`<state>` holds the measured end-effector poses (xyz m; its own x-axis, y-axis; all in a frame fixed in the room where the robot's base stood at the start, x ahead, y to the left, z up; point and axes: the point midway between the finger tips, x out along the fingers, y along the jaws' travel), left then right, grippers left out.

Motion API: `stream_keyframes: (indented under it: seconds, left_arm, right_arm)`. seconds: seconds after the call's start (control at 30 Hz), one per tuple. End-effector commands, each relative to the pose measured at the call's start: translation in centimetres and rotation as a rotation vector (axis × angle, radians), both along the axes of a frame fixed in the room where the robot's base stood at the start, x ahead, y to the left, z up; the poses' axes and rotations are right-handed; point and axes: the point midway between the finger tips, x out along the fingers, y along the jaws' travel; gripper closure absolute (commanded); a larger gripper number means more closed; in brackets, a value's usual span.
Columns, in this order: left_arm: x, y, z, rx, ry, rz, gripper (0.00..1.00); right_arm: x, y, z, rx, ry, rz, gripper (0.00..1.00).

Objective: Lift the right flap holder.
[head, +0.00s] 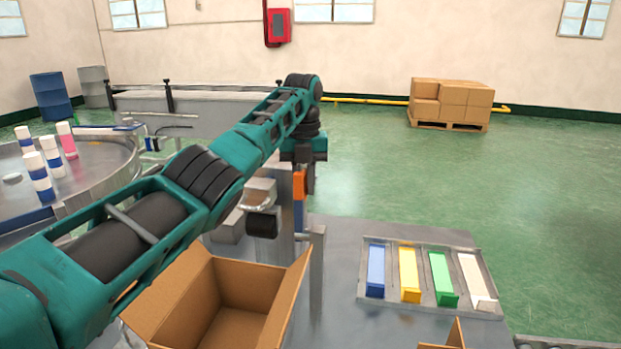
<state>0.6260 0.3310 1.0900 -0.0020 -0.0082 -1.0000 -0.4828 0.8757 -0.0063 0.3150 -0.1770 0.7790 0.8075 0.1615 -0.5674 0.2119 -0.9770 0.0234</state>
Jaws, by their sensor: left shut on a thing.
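An open cardboard box (240,300) stands at the front, with its right flap leaning outward beside a grey upright post. The right flap holder (299,186) appears to be the part with the orange piece, above the grey metal column behind the box. My left arm reaches across the view from the lower left. My left gripper (309,184) points down at the orange piece and is shut on it; the fingertips are small and partly hidden. My right gripper is out of view.
A metal tray (483,262) with blue, yellow, green and white bars lies on the table to the right. A grey block with a black roller (262,223) is behind the box. Another carton edge (455,335) shows at the bottom.

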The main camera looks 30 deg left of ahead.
Motion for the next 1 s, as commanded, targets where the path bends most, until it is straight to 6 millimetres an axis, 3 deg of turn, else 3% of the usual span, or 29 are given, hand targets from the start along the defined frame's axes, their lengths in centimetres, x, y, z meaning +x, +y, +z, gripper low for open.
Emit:
stream_keyframes:
  seconds: [0.7,0.73,0.93,1.0]
  left_arm:
    - [-0.39,-0.30,-0.39,-0.019,0.045,-0.008,1.00]
    - [-0.39,-0.30,-0.40,-0.019,0.045,-0.008,0.80]
    - [-0.43,-0.14,-0.40,-0.017,0.048,-0.005,0.61]
    - [-0.45,-0.07,-0.39,-0.016,0.048,-0.004,0.61]
  right_arm:
    - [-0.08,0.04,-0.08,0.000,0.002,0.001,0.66]
    - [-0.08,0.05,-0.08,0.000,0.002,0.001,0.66]
    - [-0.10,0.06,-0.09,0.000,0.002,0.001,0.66]
    - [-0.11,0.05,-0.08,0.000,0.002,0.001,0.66]
